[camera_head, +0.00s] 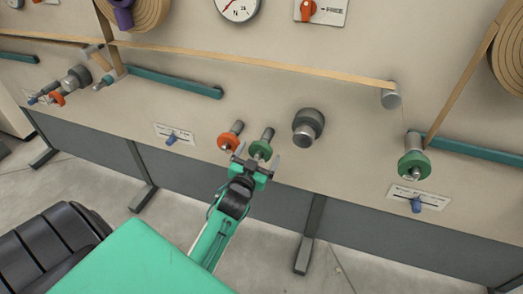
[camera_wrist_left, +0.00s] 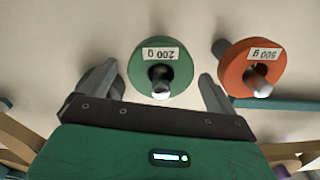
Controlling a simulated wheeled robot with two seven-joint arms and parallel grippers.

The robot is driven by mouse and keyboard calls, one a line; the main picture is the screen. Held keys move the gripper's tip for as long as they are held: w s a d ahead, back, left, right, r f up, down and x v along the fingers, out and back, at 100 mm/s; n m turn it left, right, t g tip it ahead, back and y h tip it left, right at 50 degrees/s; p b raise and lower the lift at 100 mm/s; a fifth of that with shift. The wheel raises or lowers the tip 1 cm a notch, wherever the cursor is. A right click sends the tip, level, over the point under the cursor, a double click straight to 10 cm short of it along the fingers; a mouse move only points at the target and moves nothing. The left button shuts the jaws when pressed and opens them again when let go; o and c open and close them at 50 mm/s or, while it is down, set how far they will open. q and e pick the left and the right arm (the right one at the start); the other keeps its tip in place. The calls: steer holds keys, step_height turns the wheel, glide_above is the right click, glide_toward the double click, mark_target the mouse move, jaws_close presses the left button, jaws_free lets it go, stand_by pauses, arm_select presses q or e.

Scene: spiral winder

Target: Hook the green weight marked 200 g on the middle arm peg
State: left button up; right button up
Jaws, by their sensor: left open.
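The green weight marked 200 g (camera_wrist_left: 134,74) is a ring on a grey peg that sticks out of the panel. In the head view this green weight (camera_head: 261,150) shows just beyond my left gripper (camera_head: 257,162). My left gripper is open and empty, with one finger on each side of the weight in the wrist view and a visible gap to it. Its label appears upside down there. I cannot tell for sure which fitting is the middle arm peg; a dark grey stepped cylinder (camera_head: 308,126) juts out to the right of the weight. My right gripper is not in view.
An orange weight marked 500 g (camera_wrist_left: 245,68) sits on a neighbouring peg, close beside the left gripper. Another green ring (camera_head: 414,164) is at the right, below a tan band (camera_head: 270,66). A blue lever (camera_head: 171,139) is at lower left.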

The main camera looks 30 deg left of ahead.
mark_target(262, 149)
arm_select(q)
steer(key=shift+x, duration=1.55)
steer(key=c, duration=1.8)
steer(key=shift+s, duration=0.15)
